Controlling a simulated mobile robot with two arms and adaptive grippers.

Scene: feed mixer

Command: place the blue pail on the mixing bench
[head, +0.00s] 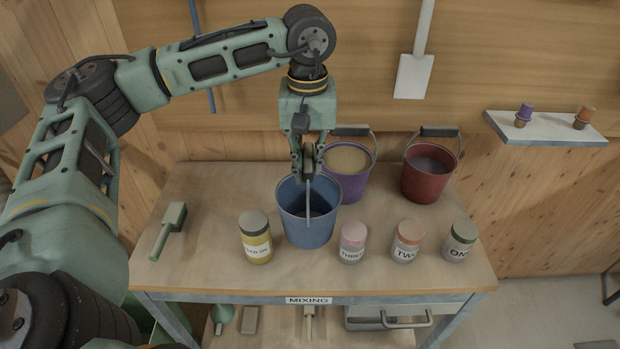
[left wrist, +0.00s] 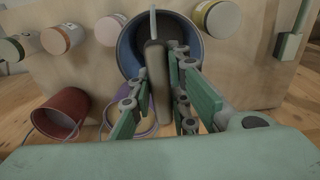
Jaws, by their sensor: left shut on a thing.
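The blue pail (head: 296,229) is upright at the middle of the mixing bench (head: 205,262), behind the MIXING label. It also shows in the left wrist view (left wrist: 128,52), seen from above. My left gripper (head: 308,168) is above the pail, pointing down, shut on the raised handle; the handle grip shows between the fingers in the left wrist view (left wrist: 156,75). The pail's base is at or very near the bench top; I cannot tell whether it touches. My right gripper is not in view.
A purple pail (head: 356,184) with pale contents stands close behind. A red pail (head: 428,180) is at back right. A yellow jar (head: 256,247) is left of the blue pail; jars THREE (head: 352,252), TWO (head: 407,254) and ONE (head: 459,252) are right.

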